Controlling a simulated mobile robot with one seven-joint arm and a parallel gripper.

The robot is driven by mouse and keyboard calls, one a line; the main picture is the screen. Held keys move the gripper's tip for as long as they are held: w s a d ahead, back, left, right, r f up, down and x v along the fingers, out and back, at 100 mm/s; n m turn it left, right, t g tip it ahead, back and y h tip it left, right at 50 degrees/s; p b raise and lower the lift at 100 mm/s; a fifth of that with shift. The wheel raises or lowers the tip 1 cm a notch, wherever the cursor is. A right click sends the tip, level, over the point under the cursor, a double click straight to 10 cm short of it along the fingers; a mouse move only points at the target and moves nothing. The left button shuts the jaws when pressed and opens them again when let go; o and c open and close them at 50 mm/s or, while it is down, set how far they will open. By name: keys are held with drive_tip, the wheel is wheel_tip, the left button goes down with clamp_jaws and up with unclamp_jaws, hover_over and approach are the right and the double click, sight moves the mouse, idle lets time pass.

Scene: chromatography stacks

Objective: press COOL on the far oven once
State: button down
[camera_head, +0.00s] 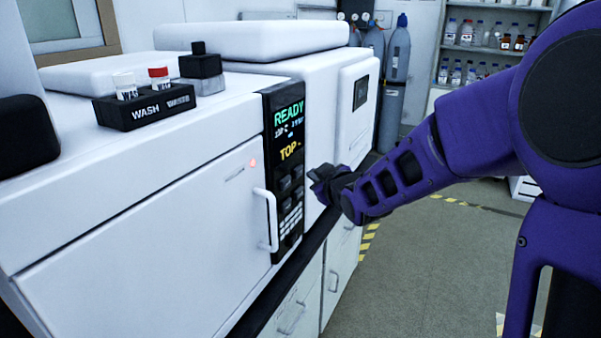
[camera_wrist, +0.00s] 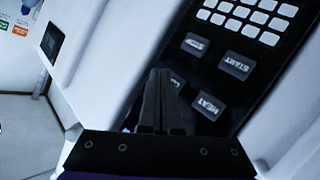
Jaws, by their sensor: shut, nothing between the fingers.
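A white oven (camera_head: 150,235) with a front door and handle fills the left of the head view. Its black control panel (camera_head: 289,165) shows READY and TOP on the display, with buttons below. In the wrist view the panel appears rotated, with START (camera_wrist: 236,66), STOP (camera_wrist: 196,44) and HEAT (camera_wrist: 208,105) buttons. A fourth button (camera_wrist: 177,83) is mostly hidden behind my fingers; only part of its label shows, so I cannot read it fully. My gripper (camera_head: 318,180) is shut and empty, just right of the panel's buttons. I cannot tell whether its fingertips (camera_wrist: 160,75) touch the panel.
The oven's door handle (camera_head: 267,220) sticks out left of the panel. A keypad (camera_wrist: 243,18) lies beyond STOP and START. A white unit with a small dark screen (camera_head: 361,92) stands behind. A WASH vial rack (camera_head: 145,108) sits on top. The floor at right is open.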

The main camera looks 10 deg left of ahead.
drive_tip(key=shift+w+a, duration=0.15)
drive_tip(key=shift+a, duration=0.25)
drive_tip(key=shift+w+a, duration=0.15)
drive_tip(key=shift+a, duration=0.3)
idle(0.6)
idle(0.4)
drive_tip(key=shift+s+d, duration=0.3)
drive_tip(key=shift+d, duration=0.55)
drive_tip(key=shift+s+d+p, duration=0.3)
drive_tip(key=shift+d, duration=0.5)
drive_tip(key=shift+s+d+p, duration=0.25)
drive_tip(key=shift+d+p, duration=0.05)
drive_tip(key=shift+d, duration=0.45)
drive_tip(key=shift+s+d+p, duration=0.3)
drive_tip(key=shift+d, duration=0.5)
